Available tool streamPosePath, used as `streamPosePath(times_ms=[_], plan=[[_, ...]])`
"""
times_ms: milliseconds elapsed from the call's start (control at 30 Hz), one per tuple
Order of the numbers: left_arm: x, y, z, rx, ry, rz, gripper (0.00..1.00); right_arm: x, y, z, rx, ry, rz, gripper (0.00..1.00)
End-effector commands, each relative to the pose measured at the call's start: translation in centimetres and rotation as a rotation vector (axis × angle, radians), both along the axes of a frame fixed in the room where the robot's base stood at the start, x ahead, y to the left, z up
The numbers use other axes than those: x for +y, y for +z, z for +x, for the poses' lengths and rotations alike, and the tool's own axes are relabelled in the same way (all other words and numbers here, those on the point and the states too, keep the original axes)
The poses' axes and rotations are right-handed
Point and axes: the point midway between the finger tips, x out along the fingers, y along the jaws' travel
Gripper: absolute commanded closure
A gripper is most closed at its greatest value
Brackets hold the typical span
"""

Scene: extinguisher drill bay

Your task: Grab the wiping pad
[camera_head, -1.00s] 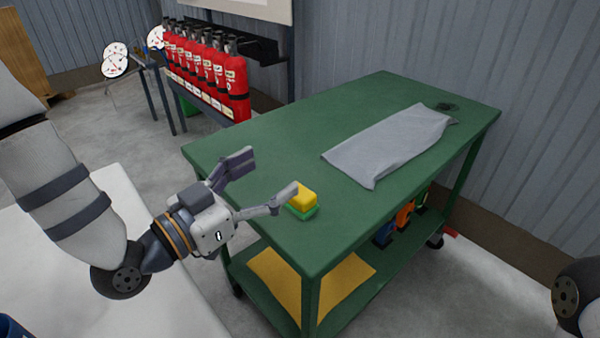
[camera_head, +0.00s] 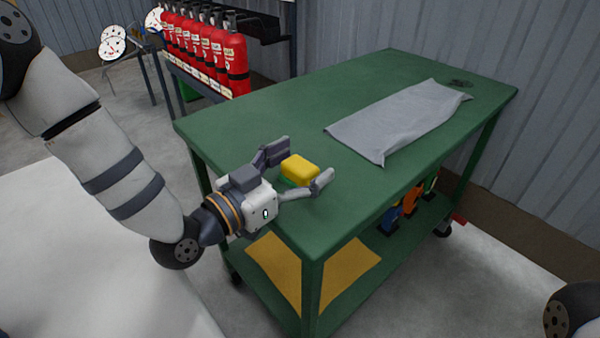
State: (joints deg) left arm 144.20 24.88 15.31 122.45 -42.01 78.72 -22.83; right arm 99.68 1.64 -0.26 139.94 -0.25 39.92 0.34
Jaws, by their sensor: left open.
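The wiping pad (camera_head: 300,169) is a small block, yellow on top and green below. It lies on the green cart's top (camera_head: 240,118) near the front edge. My left gripper (camera_head: 304,166) is open, with one finger on the far left side of the pad and the other on its near right side. The pad sits between the fingers. I cannot tell whether either finger touches it. My right gripper is not in view; only a dark joint of my right arm shows at the lower right.
Red extinguishers (camera_head: 205,52) stand on a rack behind. The cart top's left part is clear.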

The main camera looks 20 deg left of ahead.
Motion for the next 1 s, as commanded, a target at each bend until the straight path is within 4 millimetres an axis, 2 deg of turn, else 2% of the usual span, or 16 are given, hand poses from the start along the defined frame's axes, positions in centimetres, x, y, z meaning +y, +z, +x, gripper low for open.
streamPosePath(times_ms=[33, 233, 267, 533, 667, 767, 1000], plan=[[0.0, 0.0, 0.0, 0.000, 0.000, 0.000, 0.30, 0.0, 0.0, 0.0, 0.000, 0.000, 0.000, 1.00], [0.0, 0.0, 0.0, 0.000, 0.000, 0.000, 0.75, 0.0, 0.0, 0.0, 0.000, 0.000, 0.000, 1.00], [0.0, 0.0, 0.0, 0.000, 0.000, 0.000, 0.77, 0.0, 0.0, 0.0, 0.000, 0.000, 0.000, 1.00], [0.0, 0.1, 0.0, -0.001, 0.000, 0.000, 0.77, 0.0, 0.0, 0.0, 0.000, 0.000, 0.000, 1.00], [0.0, 1.3, 0.0, -0.004, 0.000, 0.000, 0.77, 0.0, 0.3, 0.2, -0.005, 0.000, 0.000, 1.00], [0.0, 3.3, 0.0, -0.008, 0.000, 0.000, 0.77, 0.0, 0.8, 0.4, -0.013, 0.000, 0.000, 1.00], [-4.7, 9.0, -0.4, -0.009, -0.005, 0.000, 0.77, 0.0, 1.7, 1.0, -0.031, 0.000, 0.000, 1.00]])
